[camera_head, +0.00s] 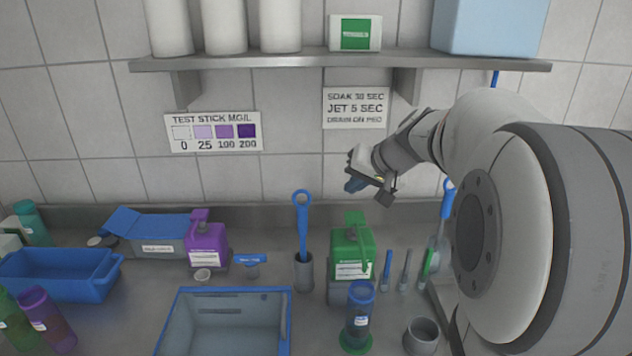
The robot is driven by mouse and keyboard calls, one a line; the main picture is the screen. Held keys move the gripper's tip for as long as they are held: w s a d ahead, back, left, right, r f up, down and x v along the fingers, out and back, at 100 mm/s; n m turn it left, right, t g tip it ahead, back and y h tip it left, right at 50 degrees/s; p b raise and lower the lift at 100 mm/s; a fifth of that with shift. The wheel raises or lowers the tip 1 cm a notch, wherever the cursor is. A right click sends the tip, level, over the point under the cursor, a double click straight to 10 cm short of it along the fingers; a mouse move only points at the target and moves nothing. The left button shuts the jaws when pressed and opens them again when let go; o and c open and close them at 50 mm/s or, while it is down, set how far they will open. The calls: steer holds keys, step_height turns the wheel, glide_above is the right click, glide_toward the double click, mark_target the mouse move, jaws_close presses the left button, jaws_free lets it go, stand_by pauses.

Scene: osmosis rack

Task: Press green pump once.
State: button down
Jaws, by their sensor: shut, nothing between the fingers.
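The green pump bottle (352,254) stands on the steel counter right of centre, with a white label on its front and a green pump head (355,219) on top. My gripper (366,188) is in the air above the pump head, close to the tiled wall. Its fingers are shut and hold nothing. A gap shows between gripper and pump head; their exact distance in depth is hard to tell. My arm reaches in from the right and covers the right side of the view.
A blue-topped bottle (360,308) stands in front of the green pump. A blue tool in a grey holder (304,271) is left of it, with a purple pump bottle (206,243) farther left. Brushes stand to its right. A shelf (340,62) runs above; a blue-rimmed basin (224,291) is in front.

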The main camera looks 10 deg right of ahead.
steer(key=shift+w+d+r+t, duration=0.4)
steer(key=shift+w+d+r, duration=0.7)
steer(key=shift+d, duration=0.1)
steer(key=shift+f, duration=0.1)
steer(key=b, duration=0.4)
glide_toward(348, 211)
steer(key=w+f, duration=0.1)
steer(key=w+a, duration=0.1)
steer(key=w, duration=0.1)
steer(key=shift+a+f, duration=0.2)
steer(key=shift+f, duration=0.2)
steer(key=shift+f+b, duration=0.55)
steer(key=shift+b, duration=0.25)
steer(key=shift+f, duration=0.1)
steer(key=shift+w+f+b, duration=0.15)
steer(key=shift+f+b, duration=0.1)
steer(key=shift+b, duration=0.4)
